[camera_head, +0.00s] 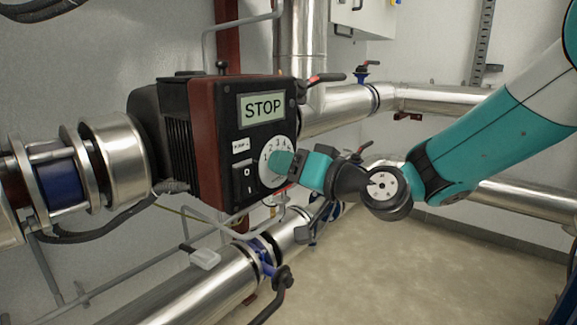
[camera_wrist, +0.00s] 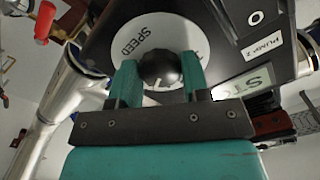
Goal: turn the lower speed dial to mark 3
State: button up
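The speed dial is a black knob (camera_wrist: 158,68) on a round white scale plate (camera_wrist: 135,42) marked SPEED in the wrist view. In the head view, numbers around 1 to 4 show on the plate (camera_head: 267,171), and my gripper hides the knob. My gripper (camera_wrist: 160,75) has one teal finger on each side of the knob, and both fingers appear to touch it. It also covers the dial in the head view (camera_head: 281,163). A light mark on the knob points toward my gripper's palm in the wrist view. Which number it meets is hidden.
The dial sits on a dark red-and-black pump box (camera_head: 212,150) with a STOP display (camera_head: 262,108) above and a rocker switch (camera_head: 243,178) at left. The wrist view shows a PUMP 2 label (camera_wrist: 263,44). Pipes and a red-handled valve (camera_head: 325,78) are close by. The floor at right is clear.

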jog(key=shift+f+b, duration=0.1)
jog(key=shift+b, duration=0.3)
jog(key=shift+n+b, duration=5.9)
jog(key=shift+b, duration=1.95)
jog(key=o, duration=0.9)
jog(key=shift+o, duration=0.2)
jog(key=shift+d, duration=0.1)
